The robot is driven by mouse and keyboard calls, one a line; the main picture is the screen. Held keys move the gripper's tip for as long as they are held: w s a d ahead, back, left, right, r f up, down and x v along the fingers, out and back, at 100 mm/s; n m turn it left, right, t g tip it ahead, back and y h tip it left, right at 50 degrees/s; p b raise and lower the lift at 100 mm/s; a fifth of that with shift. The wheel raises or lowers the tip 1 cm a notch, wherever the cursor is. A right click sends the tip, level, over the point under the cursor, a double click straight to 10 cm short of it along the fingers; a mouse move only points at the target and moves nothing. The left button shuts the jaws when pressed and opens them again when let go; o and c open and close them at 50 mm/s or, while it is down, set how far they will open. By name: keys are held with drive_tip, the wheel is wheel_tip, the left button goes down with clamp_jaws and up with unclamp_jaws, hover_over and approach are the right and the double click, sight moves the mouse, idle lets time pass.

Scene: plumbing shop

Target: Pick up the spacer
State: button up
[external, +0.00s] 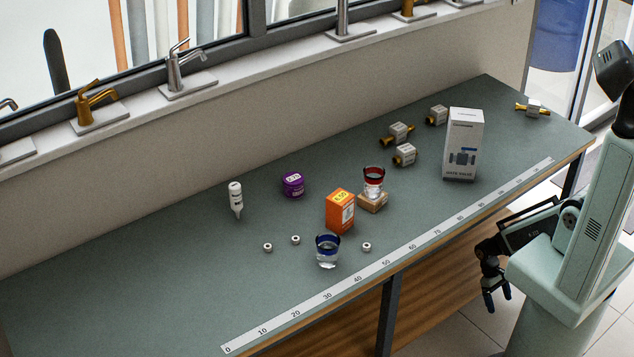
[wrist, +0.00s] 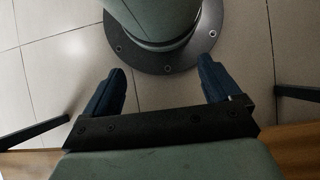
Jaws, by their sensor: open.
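Three small white rings with dark holes, which look like spacers, lie on the green bench top in the external view. One spacer (external: 267,247) is at the left, a second spacer (external: 295,239) is just right of it, and a third spacer (external: 367,247) lies near the ruler strip, right of a blue-rimmed glass. My gripper (external: 498,300) hangs off the bench's front side, well to the right of the spacers, pointing down. In the wrist view my gripper (wrist: 161,70) has its blue fingers apart with nothing between them; only floor and my base show there, no spacer.
The bench's left end is clear.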

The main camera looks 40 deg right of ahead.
drive_tip(key=shift+c, duration=0.4)
drive_tip(key=c, duration=0.6)
drive_tip(key=shift+c, duration=0.2)
